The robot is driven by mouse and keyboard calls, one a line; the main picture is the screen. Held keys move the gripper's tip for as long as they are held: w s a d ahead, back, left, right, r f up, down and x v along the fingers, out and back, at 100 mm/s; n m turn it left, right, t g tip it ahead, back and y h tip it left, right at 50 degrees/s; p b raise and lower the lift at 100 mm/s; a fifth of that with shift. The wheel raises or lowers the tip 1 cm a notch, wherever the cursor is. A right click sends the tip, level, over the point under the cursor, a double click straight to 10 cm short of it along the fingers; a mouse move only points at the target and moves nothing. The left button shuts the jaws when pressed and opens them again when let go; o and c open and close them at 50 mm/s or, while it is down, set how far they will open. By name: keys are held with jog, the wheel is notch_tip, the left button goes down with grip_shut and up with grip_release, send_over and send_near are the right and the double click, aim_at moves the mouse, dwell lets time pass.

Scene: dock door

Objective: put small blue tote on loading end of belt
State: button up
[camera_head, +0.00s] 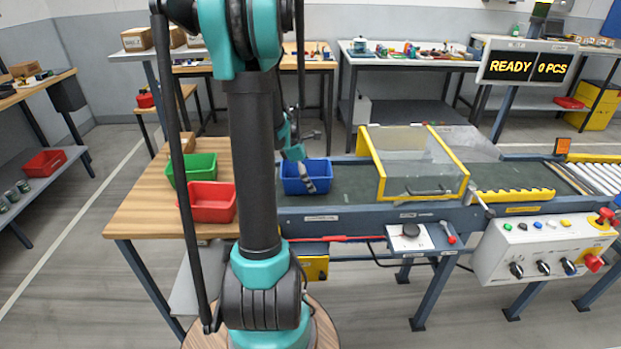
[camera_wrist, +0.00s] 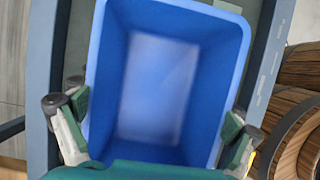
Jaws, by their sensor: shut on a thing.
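The small blue tote (camera_head: 292,186) is upright at the left end of the conveyor belt (camera_head: 348,176), beside the wooden table. I cannot tell whether its base touches the belt. My gripper (camera_head: 306,178) reaches down over the tote, partly hidden behind my arm. In the wrist view the blue tote (camera_wrist: 160,90) fills the middle and its inside is empty. My gripper (camera_wrist: 155,115) is shut on it, with a green-padded finger against each side.
A green tote (camera_head: 203,166) and a red tote (camera_head: 222,203) stand on the wooden table (camera_head: 145,212) left of the belt. A clear yellow-edged guard (camera_head: 418,165) covers the belt further right. A control box (camera_head: 545,247) stands at the front right. Belt between tote and guard is bare.

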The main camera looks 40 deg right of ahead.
jog(key=o, duration=1)
jog(key=v, duration=1.2)
jog(key=shift+a+r, duration=0.1)
jog(key=shift+r, duration=0.05)
